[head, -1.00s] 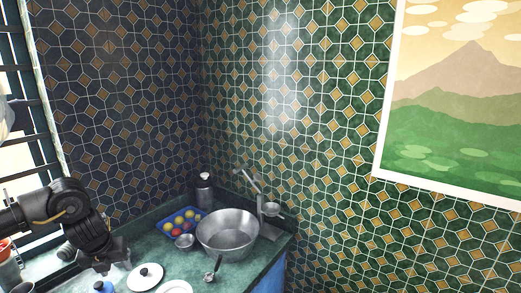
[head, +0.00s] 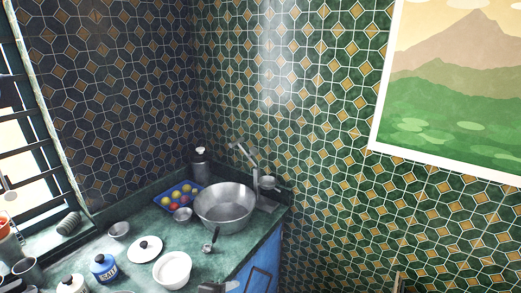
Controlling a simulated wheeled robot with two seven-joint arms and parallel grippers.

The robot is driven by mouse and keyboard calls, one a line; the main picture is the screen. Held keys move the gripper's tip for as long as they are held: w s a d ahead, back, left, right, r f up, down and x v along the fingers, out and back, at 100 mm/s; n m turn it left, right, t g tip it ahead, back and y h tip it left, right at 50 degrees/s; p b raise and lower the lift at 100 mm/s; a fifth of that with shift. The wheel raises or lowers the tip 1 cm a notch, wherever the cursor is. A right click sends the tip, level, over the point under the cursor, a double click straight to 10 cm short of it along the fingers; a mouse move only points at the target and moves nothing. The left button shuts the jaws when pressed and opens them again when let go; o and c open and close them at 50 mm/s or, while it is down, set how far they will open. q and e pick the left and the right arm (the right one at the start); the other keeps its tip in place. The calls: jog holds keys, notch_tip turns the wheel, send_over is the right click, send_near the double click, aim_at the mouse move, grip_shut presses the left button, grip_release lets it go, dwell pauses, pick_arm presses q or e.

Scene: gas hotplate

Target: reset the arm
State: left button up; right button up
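Another small dark shape (head: 399,283) shows at the bottom right and is also unclear.
The green counter (head: 135,215) holds a large metal bowl (head: 224,205), a blue tray (head: 165,200) of coloured balls, a white bowl (head: 172,270), a white lid (head: 145,249) and a blue salt jar (head: 104,268). A window (head: 22,150) stands left. Walls are tiled.

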pick_arm(q)
jog(key=s+a+f+n+g+y, duration=0.3)
jog(key=s+a+f+n, duration=0.1)
jog(key=s+a+n, duration=0.6)
jog(key=s+a+f+n+g+y, duration=0.25)
jog(key=s+a+f+n, duration=0.4)
jog(key=s, duration=0.65)
notch_tip(320, 180, down, 28)
jog(key=r+n+b, duration=0.1)
jog(key=n+b, duration=0.1)
jog(key=b, duration=0.3)
jog(key=s+a+f+g+b, duration=0.1)
jog(key=s+f+b, duration=0.1)
jog(key=s+f, duration=0.7)
jog(key=s+a+f+g+b, duration=0.1)
jog(key=s+a+f+b, duration=0.1)
jog(key=s+f, duration=0.6)
notch_tip(320, 180, down, 6)
jog(key=shift+s+f+y+b, duration=0.1)
jog(key=shift+s+y+b, duration=0.3)
jog(key=shift+b, duration=0.1)
jog(key=shift+a, duration=0.1)
